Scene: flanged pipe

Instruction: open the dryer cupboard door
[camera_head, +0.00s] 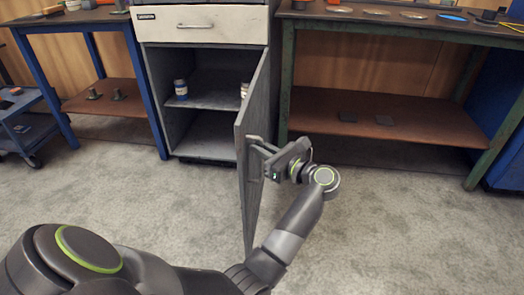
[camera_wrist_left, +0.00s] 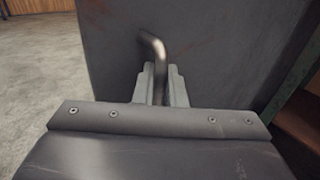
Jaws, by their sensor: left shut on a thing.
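The dryer cupboard (camera_head: 205,75) stands at the back, below a white drawer front (camera_head: 200,24). Its grey door (camera_head: 252,150) stands wide open, swung out toward me on its right side, seen nearly edge-on. My left gripper (camera_head: 262,147) is at the door's right-hand face, shut on the bar handle (camera_head: 256,141). In the left wrist view the bent metal handle (camera_wrist_left: 153,48) rises between the two fingers (camera_wrist_left: 159,85), against the door face (camera_wrist_left: 215,40). My right gripper is not in view.
Inside the cupboard, a small jar (camera_head: 181,89) stands on the shelf, and another jar (camera_head: 244,90) is partly hidden by the door. A green-framed workbench (camera_head: 285,75) is at right, a blue-framed bench (camera_head: 148,95) at left. The floor is clear.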

